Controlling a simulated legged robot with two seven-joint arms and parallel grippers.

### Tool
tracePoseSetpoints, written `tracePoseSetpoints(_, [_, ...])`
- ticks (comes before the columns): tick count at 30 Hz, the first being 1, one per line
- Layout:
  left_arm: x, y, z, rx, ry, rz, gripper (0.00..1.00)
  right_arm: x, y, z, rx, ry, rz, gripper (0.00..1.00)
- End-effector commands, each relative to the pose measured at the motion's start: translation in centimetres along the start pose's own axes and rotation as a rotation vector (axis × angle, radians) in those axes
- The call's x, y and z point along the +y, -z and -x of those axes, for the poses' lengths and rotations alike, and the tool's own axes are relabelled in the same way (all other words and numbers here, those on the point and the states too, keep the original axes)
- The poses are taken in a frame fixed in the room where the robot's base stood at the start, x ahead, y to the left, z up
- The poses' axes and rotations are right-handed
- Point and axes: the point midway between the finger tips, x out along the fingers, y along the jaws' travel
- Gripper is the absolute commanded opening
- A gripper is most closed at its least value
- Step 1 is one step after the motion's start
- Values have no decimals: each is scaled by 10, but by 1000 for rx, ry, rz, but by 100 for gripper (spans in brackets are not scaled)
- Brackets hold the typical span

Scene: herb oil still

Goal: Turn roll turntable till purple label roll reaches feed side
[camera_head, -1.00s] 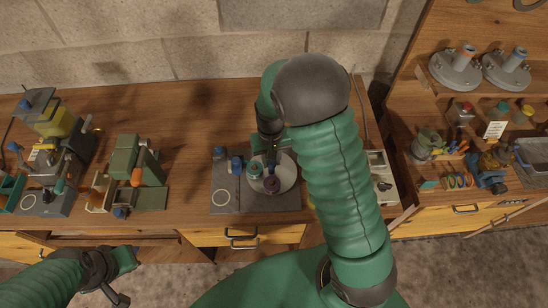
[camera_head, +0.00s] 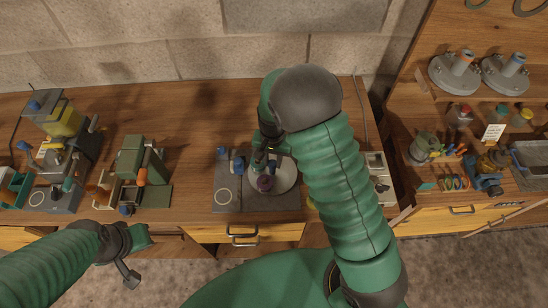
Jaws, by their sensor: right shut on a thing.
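The roll turntable (camera_head: 286,178) is a pale round disc on a dark base plate (camera_head: 228,206) in the middle of the bench. The purple label roll (camera_head: 265,183) sits at the disc's front left. My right gripper (camera_head: 268,156) reaches down over the disc's back left, just behind the purple roll. It is shut on a part of the turntable, but the arm and fingers hide exactly which part. My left gripper (camera_head: 138,248) hangs in front of the bench at the left, away from the turntable; its jaw gap is not clear.
Blue parts (camera_head: 229,160) stand on the base plate left of the disc. A green machine (camera_head: 143,165) and a yellow and grey machine (camera_head: 60,135) stand further left. A shelf unit (camera_head: 408,112) with flanged fittings is at the right. Bench between green machine and base plate is clear.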

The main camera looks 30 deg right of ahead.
Motion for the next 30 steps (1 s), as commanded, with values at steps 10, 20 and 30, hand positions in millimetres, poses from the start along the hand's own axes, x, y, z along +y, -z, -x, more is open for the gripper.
tracePoseSetpoints(10, [0, 3, 11, 0, 0, 0, 0, 0, -2, 1, -4, -2, -171, 0])
tracePoseSetpoints(20, [0, 5, 20, 0, 0, 0, 0, 0, -1, 1, -3, -2, -336, 0])
tracePoseSetpoints(30, [0, 7, 29, 0, 0, 0, 0, -1, -2, 1, -3, -1, -506, 0])
